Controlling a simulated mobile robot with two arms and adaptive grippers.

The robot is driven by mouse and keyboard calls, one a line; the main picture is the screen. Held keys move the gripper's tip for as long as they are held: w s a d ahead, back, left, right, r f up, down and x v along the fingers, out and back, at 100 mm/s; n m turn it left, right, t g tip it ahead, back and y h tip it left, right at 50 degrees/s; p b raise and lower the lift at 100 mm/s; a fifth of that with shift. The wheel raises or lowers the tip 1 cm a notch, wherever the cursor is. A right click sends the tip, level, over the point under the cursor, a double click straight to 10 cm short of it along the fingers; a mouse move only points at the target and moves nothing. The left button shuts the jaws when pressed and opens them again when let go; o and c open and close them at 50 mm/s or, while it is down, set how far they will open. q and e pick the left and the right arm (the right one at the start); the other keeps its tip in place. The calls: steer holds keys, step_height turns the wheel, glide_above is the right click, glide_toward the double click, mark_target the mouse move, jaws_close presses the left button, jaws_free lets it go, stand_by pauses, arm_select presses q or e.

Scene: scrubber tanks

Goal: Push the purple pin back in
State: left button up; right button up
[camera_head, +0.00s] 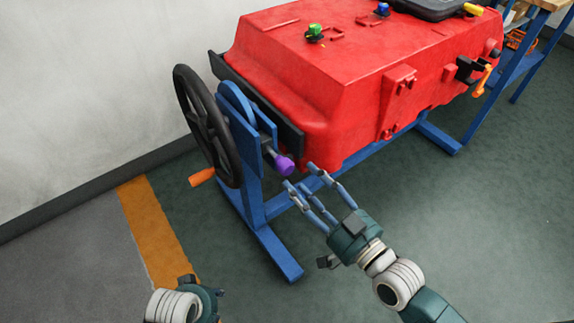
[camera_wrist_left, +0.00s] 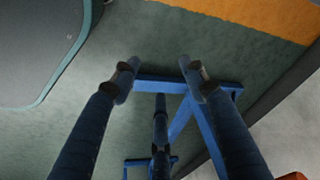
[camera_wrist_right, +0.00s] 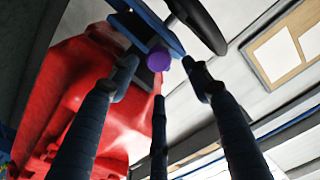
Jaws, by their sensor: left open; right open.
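The purple pin (camera_head: 284,165) sticks out of the blue stand (camera_head: 250,165) at the end of the red tank (camera_head: 330,90). My right gripper (camera_head: 303,178) is open, its fingertips close to the right of the pin. In the right wrist view the pin (camera_wrist_right: 159,59) shows between the open fingertips (camera_wrist_right: 160,76), which hold nothing. I cannot tell whether a finger touches it. My left gripper is low at the left, with only its wrist part showing in the head view; in the left wrist view its fingers (camera_wrist_left: 158,80) are open and empty above the floor.
A black handwheel (camera_head: 205,125) with an orange handle (camera_head: 202,177) stands left of the pin. The blue stand's foot (camera_head: 280,255) runs along the floor towards me. Green (camera_head: 315,31) and blue (camera_head: 382,8) knobs sit on the tank top.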

mark_target(290, 168)
steer(key=x, duration=0.7)
arm_select(q)
step_height(290, 168, up, 3)
steer(key=shift+w+f, duration=0.15)
steer(key=shift+f, duration=0.05)
arm_select(e)
steer(key=shift+r, duration=0.1)
jaws_close()
